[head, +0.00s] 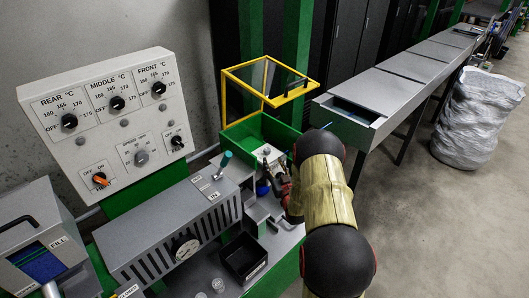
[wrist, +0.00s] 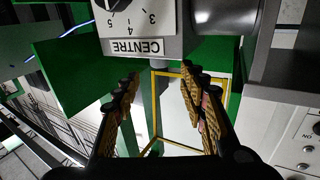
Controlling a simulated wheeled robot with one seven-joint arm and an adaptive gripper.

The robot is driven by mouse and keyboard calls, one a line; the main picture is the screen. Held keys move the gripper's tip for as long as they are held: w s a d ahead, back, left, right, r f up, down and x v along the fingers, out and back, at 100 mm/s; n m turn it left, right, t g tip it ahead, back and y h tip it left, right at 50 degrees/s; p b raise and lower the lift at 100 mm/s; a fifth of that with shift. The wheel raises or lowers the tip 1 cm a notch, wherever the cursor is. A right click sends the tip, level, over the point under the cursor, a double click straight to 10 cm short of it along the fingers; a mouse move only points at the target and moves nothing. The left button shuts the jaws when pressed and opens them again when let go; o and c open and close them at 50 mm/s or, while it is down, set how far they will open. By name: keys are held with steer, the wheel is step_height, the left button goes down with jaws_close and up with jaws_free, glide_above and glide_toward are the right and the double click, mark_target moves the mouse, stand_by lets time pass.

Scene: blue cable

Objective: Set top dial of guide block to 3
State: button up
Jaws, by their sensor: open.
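The guide block (wrist: 155,30) is a pale block at the top of the wrist view, with an upside-down CENTRE label. A black dial knob (wrist: 118,4) on it is cut by the top edge, with the numbers 3, 4 and 5 around it. I cannot tell its setting or whether it is the top dial. My gripper (wrist: 160,78) is open and empty, its two brown ridged fingers apart and short of the block in the picture. In the head view my gripper (head: 276,178) is beside a small white block (head: 268,154), probably the guide block, partly hidden by my arm.
A yellow-framed clear guard (head: 268,82) stands open behind the block. A grey heater box (head: 175,235) with a gauge and a black tray (head: 243,258) are at the left and front. A white control panel (head: 118,120) with several knobs stands behind. A long grey trough (head: 390,90) runs right.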

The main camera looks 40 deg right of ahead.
mark_target(268, 153)
steer(key=x, duration=0.9)
steer(key=shift+w+d+b, duration=0.1)
steer(key=shift+w+b, duration=0.15)
steer(key=shift+b, duration=0.15)
steer(key=c, duration=0.3)
steer(key=c, duration=0.8)
